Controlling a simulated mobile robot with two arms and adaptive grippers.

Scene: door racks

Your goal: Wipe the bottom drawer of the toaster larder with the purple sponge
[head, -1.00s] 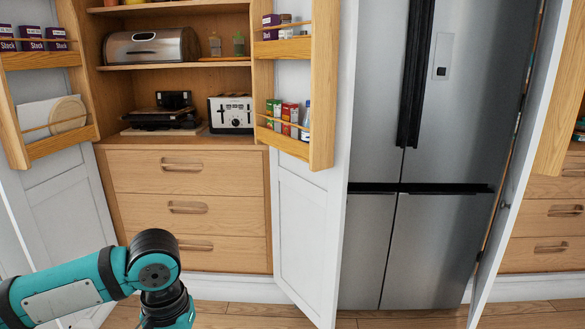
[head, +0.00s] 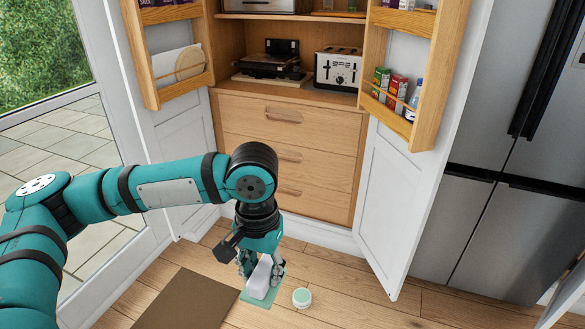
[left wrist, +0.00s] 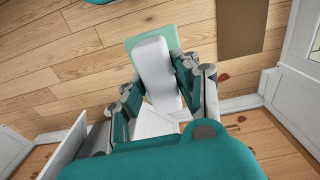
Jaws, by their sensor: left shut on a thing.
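The larder's bottom drawer (head: 325,202) is shut, below two other shut wooden drawers. The toaster (head: 338,69) stands on the worktop above them. My left gripper (head: 262,266) is low in front of the larder, shut on a pale, faintly lavender block (head: 258,283), which looks like the sponge. The block also shows between the fingers in the left wrist view (left wrist: 154,62). A mint-green flat piece (head: 263,299) shows right behind or under the block; I cannot tell if they touch. My right gripper is not in view.
Both white larder doors stand open; the right door (head: 392,218) projects forward beside the drawers. A small round mint-topped tub (head: 302,298) sits on the floor right of the gripper. A brown mat (head: 180,302) lies left. Bare wood floor lies between.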

